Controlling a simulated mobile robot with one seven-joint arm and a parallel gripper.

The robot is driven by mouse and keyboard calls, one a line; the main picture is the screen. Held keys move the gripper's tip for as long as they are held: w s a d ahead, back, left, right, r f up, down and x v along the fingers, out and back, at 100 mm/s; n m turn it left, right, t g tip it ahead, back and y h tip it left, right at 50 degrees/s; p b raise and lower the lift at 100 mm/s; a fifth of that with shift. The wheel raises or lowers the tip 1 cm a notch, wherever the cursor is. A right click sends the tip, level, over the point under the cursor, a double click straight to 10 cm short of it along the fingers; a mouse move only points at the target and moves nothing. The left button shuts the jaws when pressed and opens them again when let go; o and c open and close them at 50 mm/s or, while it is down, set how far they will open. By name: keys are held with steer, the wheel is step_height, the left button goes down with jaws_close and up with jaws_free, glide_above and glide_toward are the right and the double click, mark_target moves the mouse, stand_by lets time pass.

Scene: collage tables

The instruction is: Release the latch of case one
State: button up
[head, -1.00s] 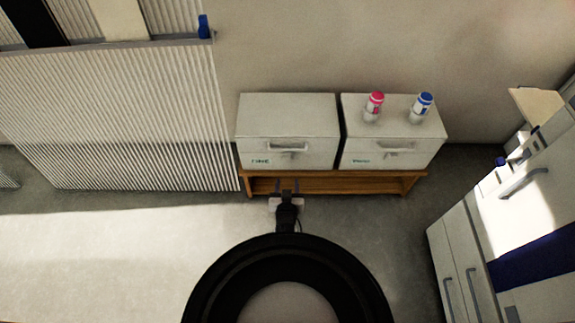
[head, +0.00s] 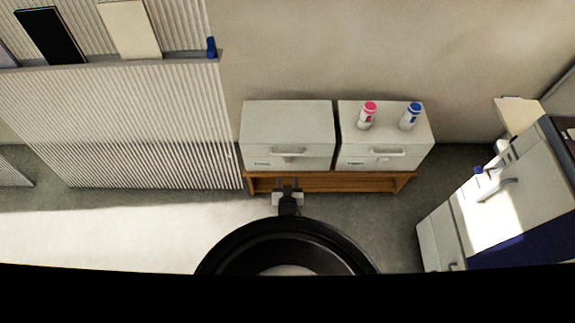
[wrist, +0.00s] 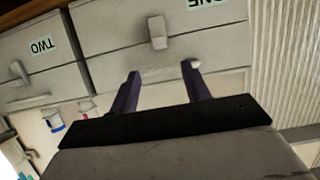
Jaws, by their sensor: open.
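Case one is the pale left case (head: 287,119) on the wooden stand in the head view; a bar handle (head: 289,152) shows on its front. In the wrist view the scene is upside down, and its "ONE" label (wrist: 207,5) is cut by the top edge. A small pale latch (wrist: 157,32) sits on its front there. My gripper (wrist: 160,70) is open and empty, its two dark fingers pointing at the front of case one, with the latch beyond the gap between the tips. Whether the tips touch the case is unclear. The gripper (head: 288,183) also shows in the head view.
Case two (head: 382,142) stands to the right, with a red-capped bottle (head: 367,115) and a blue-capped bottle (head: 410,116) on top. Both cases rest on a low wooden stand (head: 335,182). A ribbed panel (head: 130,120) is at left, pale cabinets (head: 510,200) at right. Open floor lies left.

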steer(key=b+x, duration=0.7)
steer(key=x, duration=0.4)
steer(key=shift+b, duration=0.35)
steer(key=shift+f, duration=0.1)
